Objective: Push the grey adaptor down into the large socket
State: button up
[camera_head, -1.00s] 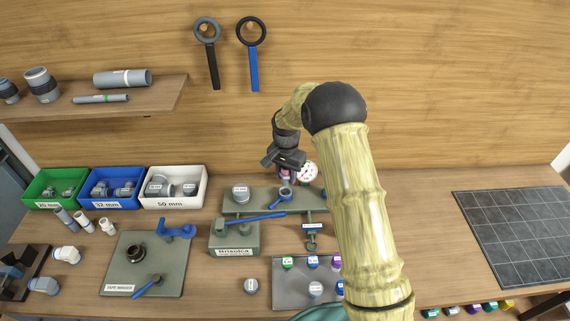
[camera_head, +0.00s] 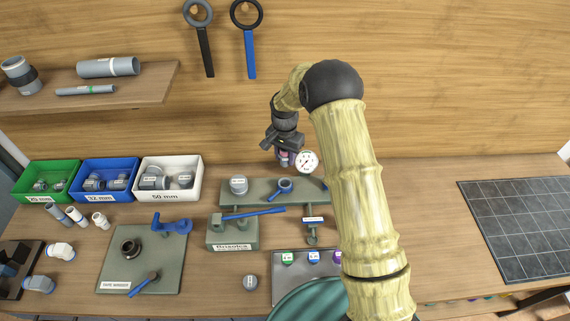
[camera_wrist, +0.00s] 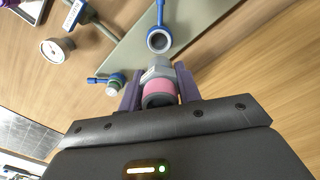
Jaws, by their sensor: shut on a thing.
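My gripper (camera_wrist: 159,92) has its purple fingers on either side of a grey adaptor (camera_wrist: 158,67) with a pink band and a dark ring at its near end. In the head view my gripper (camera_head: 284,153) is at the back of the bench, just left of the white gauge, with a little pink showing below it. In the wrist view a blue-rimmed round socket (camera_wrist: 159,40) with a blue handle lies just beyond the adaptor; it also shows in the head view (camera_head: 285,185). I cannot tell whether this is the large socket, or whether the adaptor touches any socket.
The white gauge (camera_head: 307,162) stands close right of my gripper. The green manifold plate (camera_head: 256,193) carries a grey cap (camera_head: 239,184). A green block (camera_head: 233,233) with a long blue lever stands in front.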

aim_at(284, 166)
notch_tip(284, 166, down, 4)
jog(key=shift+s+r, duration=0.1)
jog(key=shift+s, duration=0.05)
jog(key=shift+f, duration=0.45)
jog(key=shift+a+f, duration=0.1)
jog(key=shift+f+b, duration=0.95)
jog(key=shift+f, duration=0.7)
jog(key=shift+f+b, duration=0.2)
jog(key=shift+b, duration=0.1)
jog(key=shift+f+b, duration=0.4)
jog(key=shift+b, duration=0.05)
